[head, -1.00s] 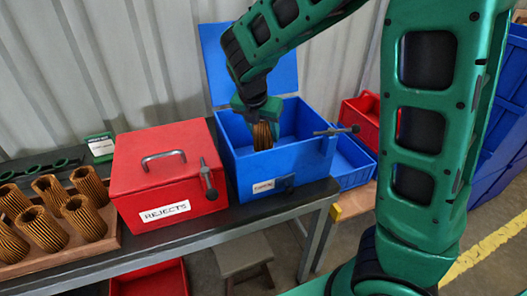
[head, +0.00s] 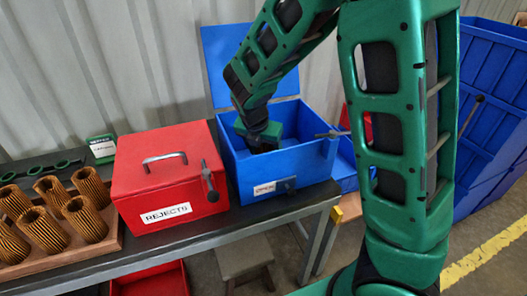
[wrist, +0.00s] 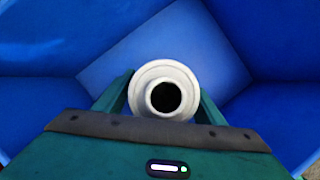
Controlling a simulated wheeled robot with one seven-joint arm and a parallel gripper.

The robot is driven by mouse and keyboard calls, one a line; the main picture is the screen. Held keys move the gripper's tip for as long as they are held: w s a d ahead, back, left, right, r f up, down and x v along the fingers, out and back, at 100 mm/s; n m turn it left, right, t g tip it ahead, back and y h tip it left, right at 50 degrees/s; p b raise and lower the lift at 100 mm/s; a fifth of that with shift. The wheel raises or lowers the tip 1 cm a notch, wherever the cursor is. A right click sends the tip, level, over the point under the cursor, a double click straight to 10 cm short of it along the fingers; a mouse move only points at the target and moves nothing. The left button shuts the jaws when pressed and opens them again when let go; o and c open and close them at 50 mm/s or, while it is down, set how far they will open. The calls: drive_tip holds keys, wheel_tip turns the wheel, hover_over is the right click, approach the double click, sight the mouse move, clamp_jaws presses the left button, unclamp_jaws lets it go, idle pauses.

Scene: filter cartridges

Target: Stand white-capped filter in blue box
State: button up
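The white-capped filter (wrist: 164,90) shows in the wrist view as a round white cap with a dark central hole, between the two green fingers. My gripper (head: 262,140) is down inside the open blue box (head: 283,166), and looks shut on the filter. In the head view the filter is hidden by the gripper and the box's front wall. In the wrist view the box's blue walls (wrist: 270,35) surround the filter, and its floor lies beyond the cap. I cannot tell whether the filter's lower end touches the floor.
The blue box's lid (head: 222,60) stands open behind it. A closed red REJECTS box (head: 150,190) stands close on the left. Several brown pleated filters (head: 83,219) stand on a wooden tray (head: 60,262) at the far left. A black latch handle (head: 330,134) sticks out at the box's right.

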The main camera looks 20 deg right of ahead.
drive_tip(key=shift+r, duration=0.1)
drive_tip(key=v, duration=1.2)
idle(0.4)
